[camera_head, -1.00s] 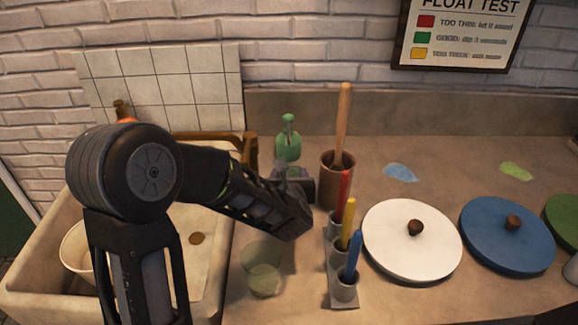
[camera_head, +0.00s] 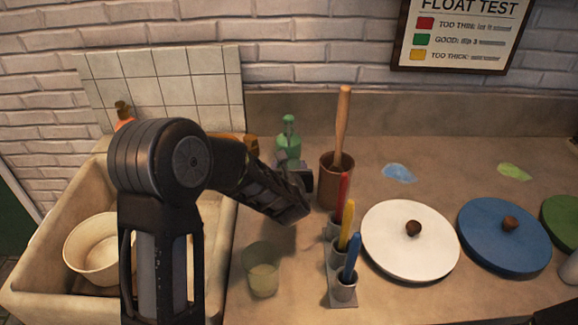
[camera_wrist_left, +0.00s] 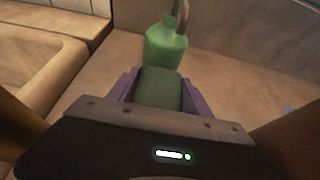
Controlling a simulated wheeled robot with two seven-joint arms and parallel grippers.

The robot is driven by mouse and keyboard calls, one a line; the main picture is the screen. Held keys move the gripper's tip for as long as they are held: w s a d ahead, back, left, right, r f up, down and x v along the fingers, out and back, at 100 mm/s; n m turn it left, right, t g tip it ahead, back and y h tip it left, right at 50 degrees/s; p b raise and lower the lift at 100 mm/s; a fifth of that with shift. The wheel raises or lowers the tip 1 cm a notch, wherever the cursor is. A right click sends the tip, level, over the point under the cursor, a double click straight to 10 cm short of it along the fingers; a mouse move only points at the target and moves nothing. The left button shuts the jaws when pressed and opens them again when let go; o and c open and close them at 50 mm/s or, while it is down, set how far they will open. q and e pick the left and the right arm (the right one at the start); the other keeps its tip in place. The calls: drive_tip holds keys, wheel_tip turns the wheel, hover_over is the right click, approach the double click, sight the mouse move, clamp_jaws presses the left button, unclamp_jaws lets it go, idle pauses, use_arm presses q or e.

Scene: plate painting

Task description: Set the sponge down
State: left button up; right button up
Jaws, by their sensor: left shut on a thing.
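My left gripper (camera_head: 292,178) is low over the counter, just in front of the green pump bottle (camera_head: 288,147). In the left wrist view, its purple fingers (camera_wrist_left: 158,88) are shut on the dull green sponge (camera_wrist_left: 160,90). The green bottle (camera_wrist_left: 165,47) stands right beyond the sponge in that view. In the head view my arm hides the sponge. I cannot tell whether the sponge touches the counter. My right gripper is not in view.
A brown pot (camera_head: 328,190) with a wooden handle stands right of the gripper. A rack with red, yellow and blue tools (camera_head: 342,285) and a clear cup (camera_head: 263,277) are nearer. The sink (camera_head: 40,265) holds a bowl (camera_head: 92,250). White (camera_head: 400,255) and blue (camera_head: 500,250) lids lie right.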

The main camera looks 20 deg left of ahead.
use_arm(q)
drive_tip(key=o, duration=1.3)
drive_tip(key=shift+s+d, duration=0.1)
drive_tip(key=v, duration=1.1)
drive_tip(key=shift+s+d+r+b, duration=0.1)
drive_tip(key=shift+s+r+b, duration=0.2)
drive_tip(key=shift+b, duration=0.1)
